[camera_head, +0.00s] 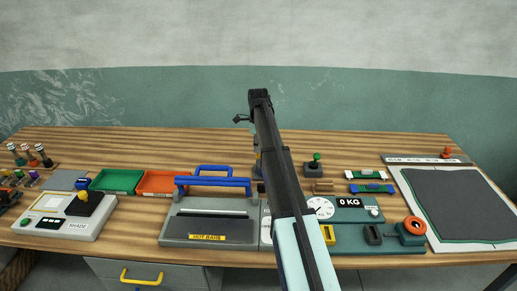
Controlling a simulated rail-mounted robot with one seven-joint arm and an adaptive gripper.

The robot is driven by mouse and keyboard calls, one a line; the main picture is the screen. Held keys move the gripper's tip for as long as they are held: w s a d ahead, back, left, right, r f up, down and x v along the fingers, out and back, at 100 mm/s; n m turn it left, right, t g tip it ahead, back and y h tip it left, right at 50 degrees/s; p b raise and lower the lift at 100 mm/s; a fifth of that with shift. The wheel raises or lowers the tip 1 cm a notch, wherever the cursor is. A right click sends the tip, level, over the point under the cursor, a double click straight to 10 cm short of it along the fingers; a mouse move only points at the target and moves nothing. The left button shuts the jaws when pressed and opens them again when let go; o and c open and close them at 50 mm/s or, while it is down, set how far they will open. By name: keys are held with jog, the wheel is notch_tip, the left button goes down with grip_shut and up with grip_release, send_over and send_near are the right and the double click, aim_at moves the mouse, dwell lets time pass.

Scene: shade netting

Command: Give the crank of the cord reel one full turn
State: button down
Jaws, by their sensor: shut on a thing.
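My arm (280,190) rises from the bottom through the middle of the head view, with its dark upper end (259,98) against the green wall. A small dark bracket (242,118) sticks out left near that end. I cannot make out my gripper's fingers; they seem hidden behind the arm. I cannot make out the cord reel or its crank for sure.
On the wooden bench (150,140), a grey hot-bar sealer (195,226) with a blue handle stands left of the arm, with green (117,181) and orange (158,182) trays behind. To the right are a teal scale rig (350,240), an orange ring (414,226) and a dark mat (460,205).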

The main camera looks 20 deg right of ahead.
jog(key=m, duration=0.2)
jog(key=w+d+m, duration=0.1)
jog(key=w+m, duration=0.1)
jog(key=m, duration=0.1)
jog(key=shift+d+m, duration=0.25)
jog(key=shift+m, duration=0.05)
jog(key=m, duration=0.1)
jog(key=d+m, duration=0.1)
jog(key=m, duration=0.1)
jog(key=shift+w+d, duration=0.1)
jog(key=shift+w, duration=0.2)
jog(key=shift+w+d+m+b, duration=0.1)
jog(key=shift+d+m+b, duration=0.15)
jog(key=shift+m, duration=0.45)
jog(key=shift+d+m+b, duration=0.1)
jog(key=shift+d+m, duration=0.15)
jog(key=shift+m, duration=0.45)
jog(key=c, duration=1)
grip_release()
jog(key=shift+r, duration=0.1)
notch_tip(320, 180, up, 12)
jog(key=shift+f, duration=0.1)
